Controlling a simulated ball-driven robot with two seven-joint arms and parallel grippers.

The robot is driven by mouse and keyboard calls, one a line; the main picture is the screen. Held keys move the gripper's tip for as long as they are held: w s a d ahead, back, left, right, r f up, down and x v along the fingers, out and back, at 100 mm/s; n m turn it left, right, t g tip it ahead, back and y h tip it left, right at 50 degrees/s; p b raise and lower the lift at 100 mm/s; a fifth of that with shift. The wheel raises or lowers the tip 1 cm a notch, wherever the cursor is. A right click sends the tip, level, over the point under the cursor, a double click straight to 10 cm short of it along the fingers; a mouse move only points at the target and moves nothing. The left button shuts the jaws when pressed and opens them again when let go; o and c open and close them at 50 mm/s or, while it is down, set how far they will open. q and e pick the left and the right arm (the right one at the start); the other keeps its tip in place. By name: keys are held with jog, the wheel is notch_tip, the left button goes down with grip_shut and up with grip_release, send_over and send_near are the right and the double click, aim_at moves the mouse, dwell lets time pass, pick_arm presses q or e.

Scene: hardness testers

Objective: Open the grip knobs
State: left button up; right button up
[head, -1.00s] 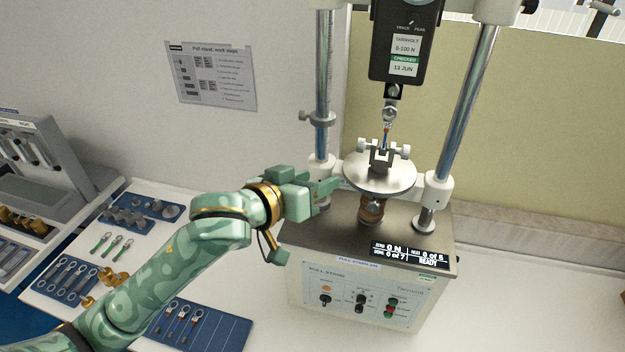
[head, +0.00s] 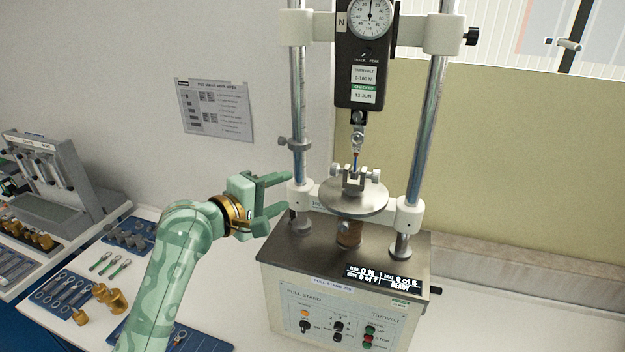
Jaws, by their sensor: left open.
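The grip (head: 353,184) is a small dark vise on the round steel plate (head: 362,204) of the pull stand. It has a pale knob on each side, a left grip knob (head: 336,170) and a right grip knob (head: 375,175). A thin lug with a coloured sleeve (head: 355,160) stands upright between the hook above and the grip; whether the jaws clamp it is too small to tell. My left gripper (head: 286,193) is open and empty, its fingers pointing right, left of the plate near the left column. It is apart from both knobs. My right gripper is not in view.
The left column (head: 299,110) and right column (head: 425,130) flank the grip. A black force gauge (head: 362,75) hangs above it. The stand's front panel (head: 340,318) has several knobs and buttons. Blue trays (head: 70,290) with lugs and brass weights (head: 112,300) lie left.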

pick_arm(q)
jog(key=n+b, duration=0.1)
jog(key=b, duration=0.1)
send_near(331, 171)
jog(key=x, duration=0.8)
jog(key=shift+a+f, duration=0.1)
jog(key=shift+f, duration=0.05)
jog(key=shift+x, duration=0.8)
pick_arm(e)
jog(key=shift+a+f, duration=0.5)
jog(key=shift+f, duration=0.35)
